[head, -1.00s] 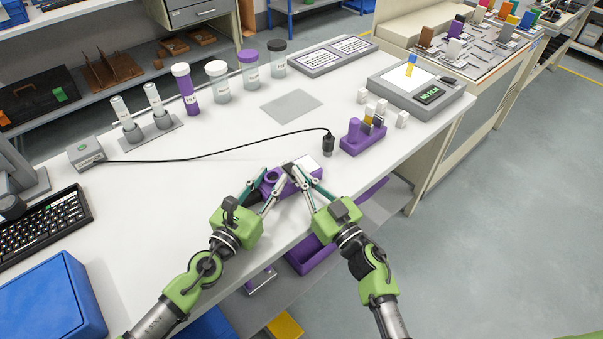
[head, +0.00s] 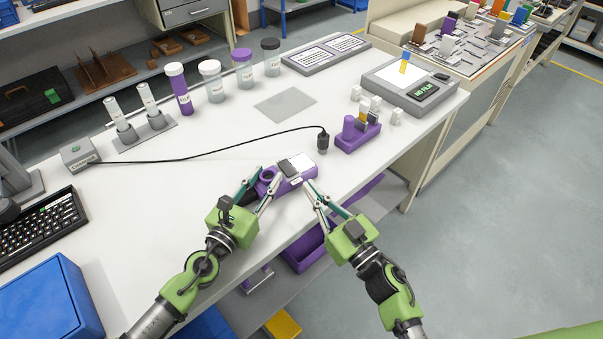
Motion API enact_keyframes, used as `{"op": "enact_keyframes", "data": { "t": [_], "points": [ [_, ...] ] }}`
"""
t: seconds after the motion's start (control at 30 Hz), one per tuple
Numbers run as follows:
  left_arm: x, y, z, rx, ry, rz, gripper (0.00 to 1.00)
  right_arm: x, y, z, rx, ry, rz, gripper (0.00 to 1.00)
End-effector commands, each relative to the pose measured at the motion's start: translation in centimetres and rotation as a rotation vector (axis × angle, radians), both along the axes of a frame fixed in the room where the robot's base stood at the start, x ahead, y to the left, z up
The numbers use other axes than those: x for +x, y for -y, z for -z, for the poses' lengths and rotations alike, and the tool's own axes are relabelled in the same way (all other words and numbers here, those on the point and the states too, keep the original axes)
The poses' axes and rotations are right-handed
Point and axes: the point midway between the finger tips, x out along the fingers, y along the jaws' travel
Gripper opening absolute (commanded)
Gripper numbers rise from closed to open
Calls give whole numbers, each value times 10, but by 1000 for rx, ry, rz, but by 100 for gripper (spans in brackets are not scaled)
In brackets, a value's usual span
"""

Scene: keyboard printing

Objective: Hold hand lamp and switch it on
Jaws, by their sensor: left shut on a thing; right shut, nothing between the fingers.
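The hand lamp appears to be the purple body (head: 266,188) with a round ring, a dark grey piece and a bright white panel (head: 302,161) on its right end. It is at the table's front edge. My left gripper (head: 266,180) is shut on its left part and partly hides it. I cannot tell whether the lamp touches the table or whether its panel is lit. My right gripper (head: 309,184) is shut and empty, with its tips just in front of the lamp's right end.
A black cable runs from a grey box (head: 80,153) to a dark plug (head: 323,142) behind the lamp. A purple holder (head: 350,140) with small blocks stands to the right. Jars, a grey plate (head: 285,105) and a "NO FILM" device (head: 395,92) are further back. The middle table is clear.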

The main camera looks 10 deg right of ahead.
Motion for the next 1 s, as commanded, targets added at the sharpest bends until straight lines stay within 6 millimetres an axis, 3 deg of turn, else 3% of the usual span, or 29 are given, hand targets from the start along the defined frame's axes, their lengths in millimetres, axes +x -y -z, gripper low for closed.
{"op": "enact_keyframes", "data": {
  "t": [0.23,0.7,0.73,0.77,0.8,1.0],
  "points": [
    [0,0,0,0,0,0,1,-23,14,15,-3,1,0,0],
    [0,0,0,0,1,0,1,-26,15,17,-1,2,0,0],
    [0,0,0,0,1,0,37,-26,15,17,-1,2,0,0],
    [0,0,0,0,1,0,45,-26,15,17,-1,2,0,0],
    [0,0,0,0,1,0,49,-26,15,17,-1,2,0,0],
    [0,0,0,0,1,0,49,-26,15,17,-1,2,0,0]
  ]
}}
